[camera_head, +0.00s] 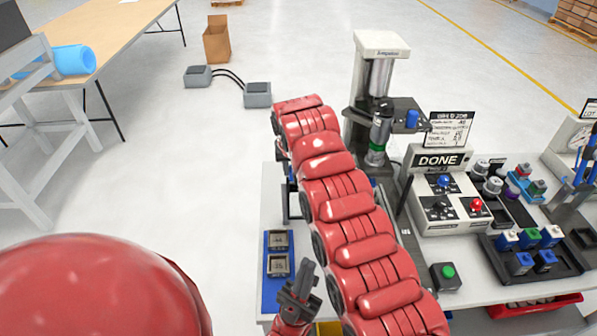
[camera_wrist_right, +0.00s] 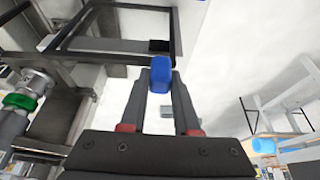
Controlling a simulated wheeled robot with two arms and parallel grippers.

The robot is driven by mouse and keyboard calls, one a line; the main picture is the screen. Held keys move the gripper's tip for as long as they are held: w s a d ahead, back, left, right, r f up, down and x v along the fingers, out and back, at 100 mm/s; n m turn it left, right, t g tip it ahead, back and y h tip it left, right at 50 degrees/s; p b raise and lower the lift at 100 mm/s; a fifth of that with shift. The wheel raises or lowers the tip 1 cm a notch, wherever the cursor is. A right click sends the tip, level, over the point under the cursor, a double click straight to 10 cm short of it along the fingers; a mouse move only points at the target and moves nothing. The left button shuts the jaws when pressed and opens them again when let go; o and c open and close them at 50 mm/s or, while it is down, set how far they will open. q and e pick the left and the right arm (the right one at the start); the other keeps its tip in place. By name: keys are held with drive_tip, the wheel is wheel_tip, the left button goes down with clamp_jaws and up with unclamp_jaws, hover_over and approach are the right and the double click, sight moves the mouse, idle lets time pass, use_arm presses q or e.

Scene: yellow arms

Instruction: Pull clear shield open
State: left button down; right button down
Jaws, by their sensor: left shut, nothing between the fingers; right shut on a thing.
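A blue handle (camera_wrist_right: 160,74) is held between the fingertips of my right gripper (camera_wrist_right: 160,88) in the right wrist view. A black open-looking frame (camera_wrist_right: 115,10) shows just above it. It may belong to the clear shield; the clear pane itself I cannot make out. In the head view my red right arm covers the shield area and hides the right gripper. My left gripper (camera_head: 302,279) is shut and empty at the bottom centre of the head view, just right of a blue tray and left of the right arm.
A grey press (camera_head: 379,75) stands behind the right arm. A DONE control box (camera_head: 437,161), a green button box (camera_head: 446,276) and a dark rack of coloured parts (camera_head: 493,262) lie right. The blue tray (camera_head: 277,293) lies at the table's left edge. Open floor lies left.

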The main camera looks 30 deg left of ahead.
drive_tip(key=c, duration=0.6)
unclamp_jaws()
drive_tip(key=shift+c, duration=0.2)
drive_tip(key=shift+r+b, duration=0.35)
drive_tip(key=shift+b, duration=0.05)
drive_tip(key=b+v, duration=0.2)
drive_tip(key=v, duration=1.4)
drive_tip(key=shift+s+r+b, duration=0.15)
drive_tip(key=shift+r+b, duration=0.2)
drive_tip(key=shift+b, duration=0.05)
